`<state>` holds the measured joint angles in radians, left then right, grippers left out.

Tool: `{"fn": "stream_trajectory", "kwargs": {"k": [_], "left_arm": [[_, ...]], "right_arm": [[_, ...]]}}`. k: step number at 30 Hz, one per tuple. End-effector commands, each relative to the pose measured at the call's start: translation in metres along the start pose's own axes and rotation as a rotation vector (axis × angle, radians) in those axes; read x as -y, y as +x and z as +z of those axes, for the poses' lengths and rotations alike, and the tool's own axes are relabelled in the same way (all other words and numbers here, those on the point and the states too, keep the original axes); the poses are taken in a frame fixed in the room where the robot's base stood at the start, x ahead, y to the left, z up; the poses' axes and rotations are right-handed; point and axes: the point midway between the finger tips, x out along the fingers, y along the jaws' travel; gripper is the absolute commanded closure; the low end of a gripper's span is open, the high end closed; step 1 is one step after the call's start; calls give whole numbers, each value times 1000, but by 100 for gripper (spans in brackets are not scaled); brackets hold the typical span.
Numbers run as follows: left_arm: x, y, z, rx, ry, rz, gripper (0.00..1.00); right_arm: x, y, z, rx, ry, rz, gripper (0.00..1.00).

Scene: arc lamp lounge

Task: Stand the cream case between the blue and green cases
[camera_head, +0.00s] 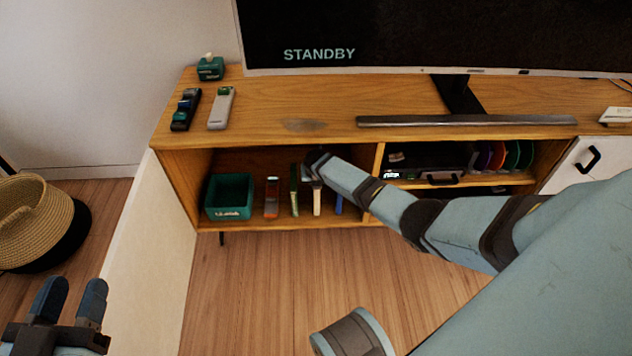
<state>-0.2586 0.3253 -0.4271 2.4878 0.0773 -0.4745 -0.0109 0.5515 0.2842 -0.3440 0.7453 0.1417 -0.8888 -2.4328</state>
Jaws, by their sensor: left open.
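The cream case (317,201) stands upright in the left open compartment, between the green case (294,194) on its left and the blue case (338,205) on its right. My right arm reaches into this compartment from the right. Its gripper (309,172) is at the top of the cream case, mostly hidden by my wrist, so I cannot tell whether its jaws hold the case. My left gripper (68,301) is open and empty at the lower left, over the floor, well away from the cases.
An orange-red case (272,198) and a green bin (229,197) stand left of the green case. Two remotes (186,109) (221,108) and a soundbar (465,120) lie on the cabinet top (290,100) below the television (430,35). A woven basket (35,220) is at far left.

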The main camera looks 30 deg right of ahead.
Motion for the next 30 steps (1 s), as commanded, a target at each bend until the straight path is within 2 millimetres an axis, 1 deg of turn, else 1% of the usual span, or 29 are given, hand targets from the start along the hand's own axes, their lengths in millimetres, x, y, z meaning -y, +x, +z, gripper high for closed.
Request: {"fn": "stream_trajectory", "kwargs": {"k": [3, 7, 8, 9, 10, 11, 20, 23, 25, 27, 30], "left_arm": [[-1, -1, 0, 3, -5, 1, 57], [-1, -1, 3, 2, 0, -1, 57], [-1, -1, 2, 1, 3, -1, 57], [-1, 0, 1, 0, 3, -1, 57], [-1, 0, 1, -1, 4, -1, 57], [0, 0, 1, -1, 4, -1, 57], [0, 0, -3, -5, 2, 0, 57], [0, 1, -11, 0, -14, 5, 57], [0, 0, -16, 15, -45, 8, 57], [-10, -6, -8, 75, -148, 3, 57], [-19, -10, -8, 128, -241, 7, 57]], "right_arm": [[0, -1, 1, 0, 0, 0, 100], [0, 3, -1, 0, 0, 0, 100], [0, 2, -1, 0, 0, 0, 72], [0, 2, -1, 0, 0, 0, 63], [0, 2, -1, 0, 0, 0, 56], [0, 2, -1, 0, 0, 0, 54], [0, -1, 0, 0, 0, 0, 54], [0, -11, 2, 1, 0, 0, 54], [0, -24, 3, 2, 0, 0, 54], [0, -39, 4, 2, -2, 0, 54], [1, -49, -21, -3, -4, -1, 54]]}}
